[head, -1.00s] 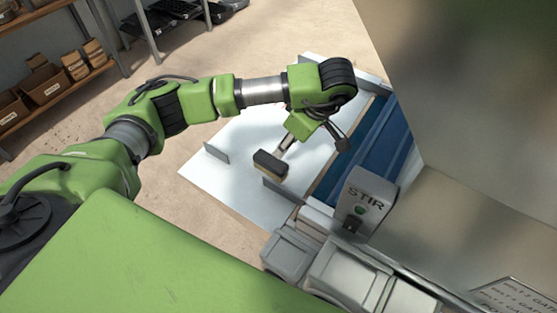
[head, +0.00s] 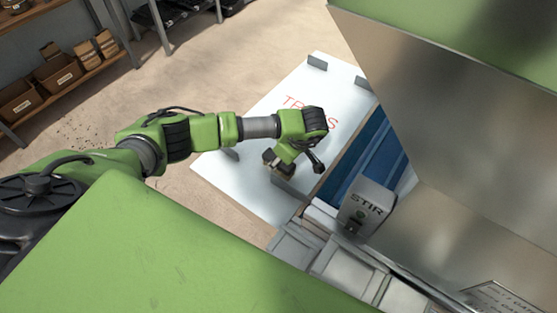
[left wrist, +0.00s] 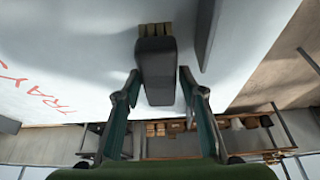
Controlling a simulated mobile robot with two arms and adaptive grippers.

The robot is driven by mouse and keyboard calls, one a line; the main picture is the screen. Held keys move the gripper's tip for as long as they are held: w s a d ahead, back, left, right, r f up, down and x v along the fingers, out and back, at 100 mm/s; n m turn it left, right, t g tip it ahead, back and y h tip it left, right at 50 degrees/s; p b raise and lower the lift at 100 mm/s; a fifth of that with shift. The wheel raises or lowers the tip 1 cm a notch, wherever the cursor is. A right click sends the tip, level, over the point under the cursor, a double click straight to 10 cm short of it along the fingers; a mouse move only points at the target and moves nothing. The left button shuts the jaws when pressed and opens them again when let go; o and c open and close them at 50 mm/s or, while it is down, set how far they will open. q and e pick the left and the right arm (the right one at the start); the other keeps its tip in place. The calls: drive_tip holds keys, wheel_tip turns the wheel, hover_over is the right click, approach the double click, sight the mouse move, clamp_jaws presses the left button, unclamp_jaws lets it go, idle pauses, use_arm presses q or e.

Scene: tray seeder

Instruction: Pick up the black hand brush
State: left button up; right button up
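The black hand brush (left wrist: 155,72) shows in the left wrist view as a dark rounded block with tan bristles at its far end. It stands over the white table top. The fingers of my left gripper (left wrist: 160,78) are spread, one on each side of the brush, with a gap at least on the right side. In the head view the left gripper (head: 281,162) is down at the brush and partly hides it. My right gripper is not in view.
The white table (head: 235,178) has red lettering and upright grey brackets (head: 288,190), one close beside the brush. A blue belt (head: 365,158) and a grey STIR box (head: 367,207) are to the right. Shelves with cartons (head: 55,72) stand at the far left.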

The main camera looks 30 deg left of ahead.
use_arm(q)
drive_tip(key=shift+f+b, duration=0.35)
drive_tip(key=shift+b, duration=0.05)
idle(0.5)
drive_tip(key=shift+c, duration=0.5)
drive_tip(key=c, duration=0.9)
